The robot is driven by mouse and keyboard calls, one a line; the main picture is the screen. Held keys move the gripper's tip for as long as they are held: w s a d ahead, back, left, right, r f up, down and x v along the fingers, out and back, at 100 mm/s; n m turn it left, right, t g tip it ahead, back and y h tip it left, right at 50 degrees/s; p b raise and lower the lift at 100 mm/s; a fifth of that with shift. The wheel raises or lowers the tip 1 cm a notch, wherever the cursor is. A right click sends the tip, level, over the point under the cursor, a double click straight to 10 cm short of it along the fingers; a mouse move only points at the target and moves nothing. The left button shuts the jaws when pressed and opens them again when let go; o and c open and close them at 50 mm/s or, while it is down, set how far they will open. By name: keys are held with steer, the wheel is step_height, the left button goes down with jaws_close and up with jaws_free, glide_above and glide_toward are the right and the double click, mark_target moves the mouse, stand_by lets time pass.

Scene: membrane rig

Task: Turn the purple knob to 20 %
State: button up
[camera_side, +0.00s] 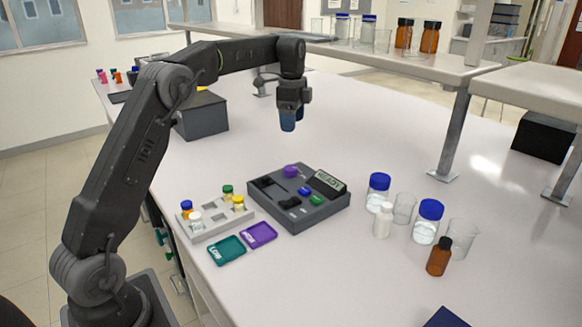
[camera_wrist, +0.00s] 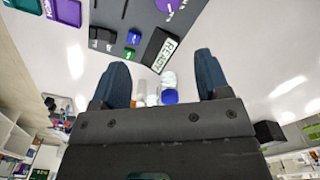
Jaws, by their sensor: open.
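The purple knob (camera_side: 291,171) stands at the back of the dark grey rig (camera_side: 312,217) in the side view. It also shows at the top edge of the wrist view (camera_wrist: 168,5), partly cut off, with a pale mark on it. The rig's display (camera_side: 326,182) reads READY; the display shows in the wrist view too (camera_wrist: 162,50). A blue button (camera_side: 304,191) and a green button (camera_side: 316,200) sit near the display. My gripper (camera_side: 290,120) hangs above and behind the rig, clear of the knob. In the wrist view its two fingers (camera_wrist: 163,84) are wide apart with nothing held.
A rack with capped vials (camera_side: 215,222) stands left of the rig. Teal (camera_side: 227,250) and purple (camera_side: 259,235) trays lie in front. Blue-capped jars (camera_side: 428,222), beakers (camera_side: 404,208) and a brown bottle (camera_side: 439,257) stand right. A dark box (camera_side: 203,116) stands behind left.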

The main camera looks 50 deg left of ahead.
mark_target(291, 168)
steer(key=shift+m, duration=0.4)
steer(key=f, duration=0.5)
steer(key=a+f, duration=0.1)
steer(key=f, duration=0.9)
steer(key=shift+w+a+f, duration=0.3)
steer(key=shift+w, duration=0.05)
steer(key=c, duration=0.9)
